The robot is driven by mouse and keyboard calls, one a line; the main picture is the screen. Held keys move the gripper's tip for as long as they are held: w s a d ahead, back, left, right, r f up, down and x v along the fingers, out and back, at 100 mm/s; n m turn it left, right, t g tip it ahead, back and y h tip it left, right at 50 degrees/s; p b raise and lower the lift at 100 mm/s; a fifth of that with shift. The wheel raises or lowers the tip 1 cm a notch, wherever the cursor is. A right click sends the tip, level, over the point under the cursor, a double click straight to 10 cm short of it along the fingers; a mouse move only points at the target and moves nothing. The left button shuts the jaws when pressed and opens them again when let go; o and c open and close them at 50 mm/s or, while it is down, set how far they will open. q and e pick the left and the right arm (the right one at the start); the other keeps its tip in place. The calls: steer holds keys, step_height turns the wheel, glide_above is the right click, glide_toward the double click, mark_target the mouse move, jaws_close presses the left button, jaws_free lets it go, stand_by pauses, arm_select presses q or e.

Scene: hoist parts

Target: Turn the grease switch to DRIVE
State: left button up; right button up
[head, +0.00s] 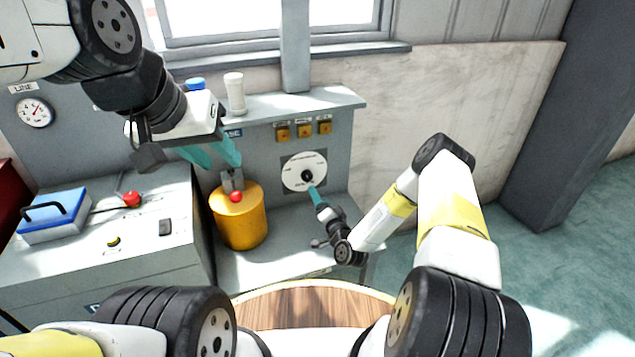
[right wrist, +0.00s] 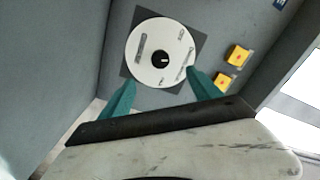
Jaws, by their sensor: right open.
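The grease switch is a white round dial (head: 304,172) with a black knob (head: 307,176) at its centre, on the grey back panel. In the right wrist view the dial (right wrist: 161,53) and its knob (right wrist: 161,60) lie ahead of my right gripper (right wrist: 158,92). Its teal fingers are spread wide and empty, apart from the knob. The dial's lettering is too small to read. In the head view my right gripper (head: 314,194) is just below the dial. My left gripper (head: 210,152) is at the upper left, above the yellow pot, with its teal fingers apart.
A yellow pot (head: 240,222) with a red knob stands left of the dial. Orange square switches (head: 303,131) sit above the dial. A shelf (head: 290,103) holds a white bottle (head: 235,92). A blue box (head: 55,214) and a red-knobbed lever (head: 131,199) are on the left cabinet.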

steer(key=s+d+r, duration=0.2)
steer(key=s, duration=0.4)
steer(key=shift+s, duration=0.35)
